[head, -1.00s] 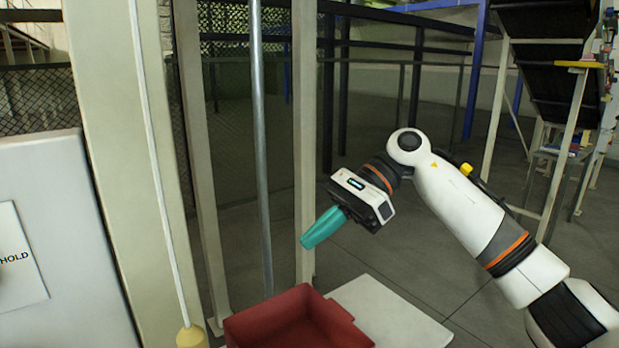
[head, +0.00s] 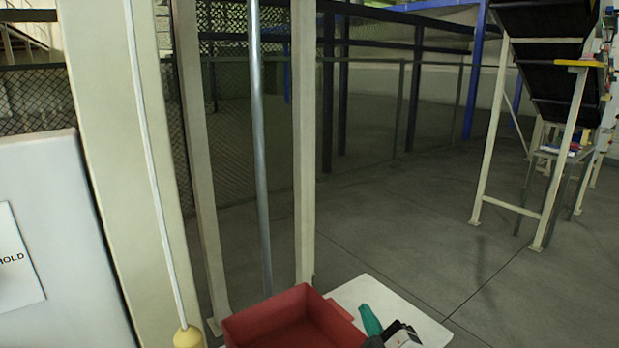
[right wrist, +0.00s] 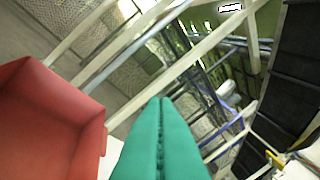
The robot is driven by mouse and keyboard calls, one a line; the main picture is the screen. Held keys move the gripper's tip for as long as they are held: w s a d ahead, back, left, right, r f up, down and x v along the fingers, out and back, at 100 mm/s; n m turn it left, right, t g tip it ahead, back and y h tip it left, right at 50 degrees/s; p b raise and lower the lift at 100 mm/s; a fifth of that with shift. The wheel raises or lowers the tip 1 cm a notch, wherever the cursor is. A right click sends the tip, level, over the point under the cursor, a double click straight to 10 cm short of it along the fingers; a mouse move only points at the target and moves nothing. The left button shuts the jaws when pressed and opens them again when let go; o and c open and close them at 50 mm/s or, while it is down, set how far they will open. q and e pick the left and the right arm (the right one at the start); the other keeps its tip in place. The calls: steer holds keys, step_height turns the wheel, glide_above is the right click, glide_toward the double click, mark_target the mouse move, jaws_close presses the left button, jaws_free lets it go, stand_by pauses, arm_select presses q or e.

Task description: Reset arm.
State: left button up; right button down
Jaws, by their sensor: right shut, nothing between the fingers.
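My right gripper (head: 368,312) shows at the bottom of the head view, low beside the right side of the red bin and over the white surface. In the right wrist view its teal fingers (right wrist: 161,110) are pressed together with nothing between them. Most of the right arm is out of the head view. My left gripper is not in view. No sling bag shows in these frames.
The red bin (head: 262,322) sits on a white surface (head: 425,325); its wall also shows in the right wrist view (right wrist: 50,130). Pale posts (head: 305,150) stand behind it. A sloped black rack (head: 545,55) stands at the right. The floor between is clear.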

steer(key=s+d+f+m+g+h, duration=0.2)
steer(key=s+d+f+m+g, duration=0.15)
steer(key=s+f, duration=0.3)
steer(key=s+d+f+m+g+h, duration=0.2)
steer(key=s+d+f+m+g, duration=0.15)
steer(key=s+f, duration=0.35)
steer(key=s+d+f+m+g, duration=0.15)
steer(key=s+f+g, duration=0.25)
steer(key=s, duration=0.4)
steer(key=s+d+f+m+g, duration=0.1)
steer(key=s+f+m+g, duration=0.2)
steer(key=s, duration=0.5)
step_height(320, 180, down, 28)
steer(key=s+g, duration=0.2)
steer(key=s, duration=0.1)
steer(key=s+d+f+n+g, duration=0.1)
steer(key=s+d+f, duration=0.2)
steer(key=s+f, duration=1.1)
steer(key=shift+s+f, duration=0.25)
steer(key=shift+s, duration=0.4)
